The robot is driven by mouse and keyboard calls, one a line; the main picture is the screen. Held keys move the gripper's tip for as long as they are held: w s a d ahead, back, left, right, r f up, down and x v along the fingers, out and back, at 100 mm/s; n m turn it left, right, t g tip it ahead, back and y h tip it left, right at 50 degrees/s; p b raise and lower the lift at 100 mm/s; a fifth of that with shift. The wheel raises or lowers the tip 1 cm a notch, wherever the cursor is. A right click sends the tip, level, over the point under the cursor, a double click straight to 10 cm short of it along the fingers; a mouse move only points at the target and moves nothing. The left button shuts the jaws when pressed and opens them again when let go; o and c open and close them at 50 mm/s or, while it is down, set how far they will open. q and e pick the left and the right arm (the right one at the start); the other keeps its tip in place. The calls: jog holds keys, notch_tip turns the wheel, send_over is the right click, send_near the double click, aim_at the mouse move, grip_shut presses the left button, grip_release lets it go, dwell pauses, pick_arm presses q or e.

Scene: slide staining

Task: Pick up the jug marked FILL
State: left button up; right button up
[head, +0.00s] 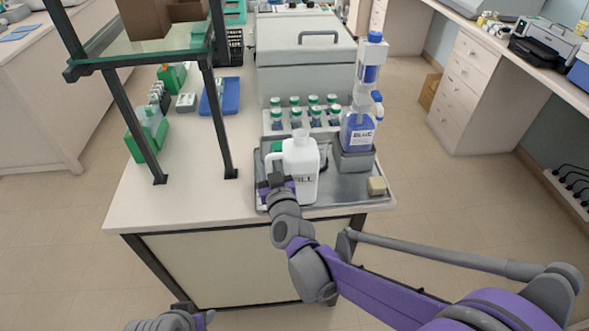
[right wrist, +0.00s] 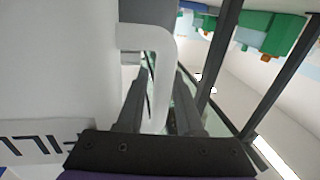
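The white jug (head: 303,172) stands upright on the metal tray near the bench's front edge. Its dark lettering is partly readable as FILL, and its handle is on the left. My right gripper (head: 270,181) is at the handle side of the jug. In the right wrist view the jug's white body (right wrist: 60,70) fills the left, and its handle (right wrist: 163,85) runs down between my two fingers. The fingers stand apart with a gap beside the handle, so the gripper looks open around it. Part of my left arm shows at the bottom edge; its fingers cannot be made out.
A rack of green-capped bottles (head: 303,113) stands behind. A dark-framed glass shelf (head: 140,55) stands close on the left.

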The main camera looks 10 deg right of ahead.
jog(key=shift+w, duration=0.15)
grip_shut()
dwell(1.4)
